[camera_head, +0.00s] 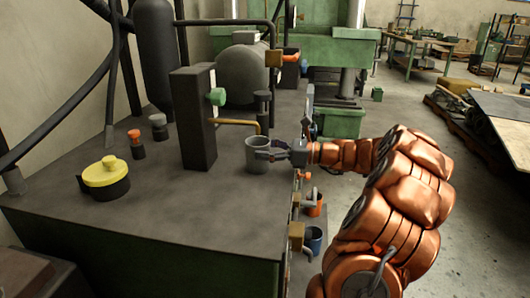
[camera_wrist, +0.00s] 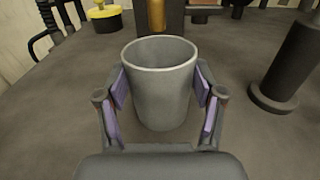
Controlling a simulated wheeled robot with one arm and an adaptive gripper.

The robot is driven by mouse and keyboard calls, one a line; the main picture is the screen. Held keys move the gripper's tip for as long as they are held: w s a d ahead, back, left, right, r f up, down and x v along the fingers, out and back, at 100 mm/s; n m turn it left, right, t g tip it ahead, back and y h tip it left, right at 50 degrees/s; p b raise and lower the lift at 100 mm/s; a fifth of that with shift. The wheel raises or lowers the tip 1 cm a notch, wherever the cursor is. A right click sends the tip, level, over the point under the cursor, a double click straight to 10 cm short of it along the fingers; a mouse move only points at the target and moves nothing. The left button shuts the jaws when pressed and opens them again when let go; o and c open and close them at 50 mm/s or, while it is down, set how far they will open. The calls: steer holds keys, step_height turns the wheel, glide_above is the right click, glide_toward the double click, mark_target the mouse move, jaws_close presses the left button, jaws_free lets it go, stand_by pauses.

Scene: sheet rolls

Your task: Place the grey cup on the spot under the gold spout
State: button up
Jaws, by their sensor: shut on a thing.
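The grey cup (camera_head: 257,158) stands upright at the bench top, near its right edge in the head view. In the wrist view the cup (camera_wrist: 160,85) fills the middle, its mouth open and upward. My gripper (camera_head: 270,150) reaches in from the right, and its purple-padded fingers (camera_wrist: 160,92) are shut on the cup from both sides. I cannot tell whether the cup's base touches the bench.
A dark post (camera_wrist: 287,65) stands right of the cup. A yellow-lidded pot (camera_head: 106,177) and two small capped items (camera_head: 136,143) stand at the left. Orange (camera_head: 314,206) and blue (camera_head: 313,239) cups hang beside the bench's right edge. The front bench top is clear.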

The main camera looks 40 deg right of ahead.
steer(key=shift+f, duration=0.1)
steer(key=o, duration=1.2)
steer(key=p+v, duration=0.3)
steer(key=v, duration=0.9)
